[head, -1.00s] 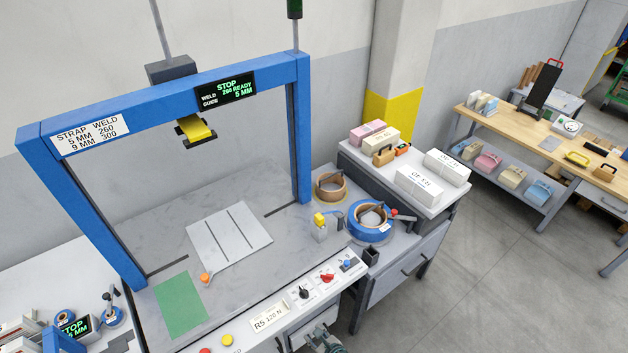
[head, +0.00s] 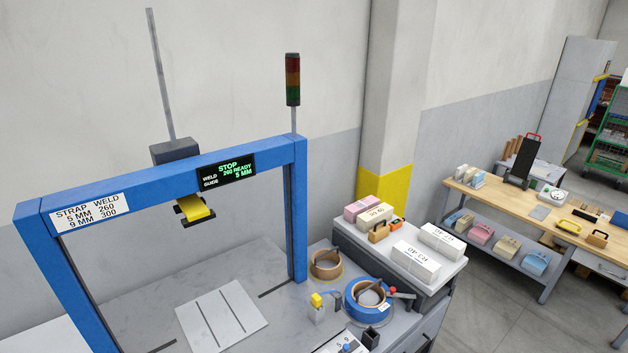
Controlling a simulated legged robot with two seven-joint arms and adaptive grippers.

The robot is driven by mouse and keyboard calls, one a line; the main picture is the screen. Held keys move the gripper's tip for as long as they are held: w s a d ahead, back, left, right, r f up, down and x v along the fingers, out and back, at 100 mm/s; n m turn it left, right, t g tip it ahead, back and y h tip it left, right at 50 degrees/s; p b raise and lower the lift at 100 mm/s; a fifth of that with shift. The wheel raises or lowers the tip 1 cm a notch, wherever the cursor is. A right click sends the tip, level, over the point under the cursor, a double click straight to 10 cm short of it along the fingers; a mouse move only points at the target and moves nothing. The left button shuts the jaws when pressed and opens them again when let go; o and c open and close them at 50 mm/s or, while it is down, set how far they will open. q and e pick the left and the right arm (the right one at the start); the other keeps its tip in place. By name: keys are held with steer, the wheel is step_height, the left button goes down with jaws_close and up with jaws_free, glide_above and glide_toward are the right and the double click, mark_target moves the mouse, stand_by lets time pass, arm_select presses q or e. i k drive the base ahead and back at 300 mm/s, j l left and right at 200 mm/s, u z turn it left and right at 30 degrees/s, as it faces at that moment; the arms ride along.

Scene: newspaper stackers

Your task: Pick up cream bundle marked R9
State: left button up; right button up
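A cream bundle (head: 377,217) lies on the white-topped side stand, to the right of the blue strapping frame. Its print is too small to read, so I cannot confirm the R9 mark. A pink bundle (head: 361,207) lies against its left side, and a wooden-handled tool (head: 378,233) stands in front of it. Two whiter wrapped bundles with black print, a near one (head: 415,261) and a far one (head: 442,239), lie on the same stand. Neither of my grippers shows in the head view.
The blue strapping frame (head: 180,180) spans a grey worktable holding a grooved plate (head: 222,315). A tan roll (head: 325,263) and a blue roll (head: 368,300) lie between frame and stand. A wooden bench (head: 520,205) with pastel bundles beneath stands at right. Grey floor (head: 480,310) is open between.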

mark_target(366, 221)
steer(key=i+l+z, duration=0.15)
steer(key=l, duration=0.2)
steer(key=l+z, duration=0.15)
steer(key=l, duration=0.2)
steer(key=i+l+z, duration=0.2)
steer(key=l, duration=0.15)
steer(key=i+l+z, duration=0.65)
steer(key=i+l, duration=0.2)
steer(key=i+l+z, duration=0.35)
steer(key=i, duration=0.15)
steer(key=i+z, duration=0.3)
steer(key=i, duration=0.2)
steer(key=i+u, duration=0.2)
steer(key=i, duration=0.4)
steer(key=i+l+u, duration=0.2)
steer(key=i, duration=0.35)
steer(key=i+l+u, duration=0.25)
steer(key=i, duration=0.35)
steer(key=j, duration=0.1)
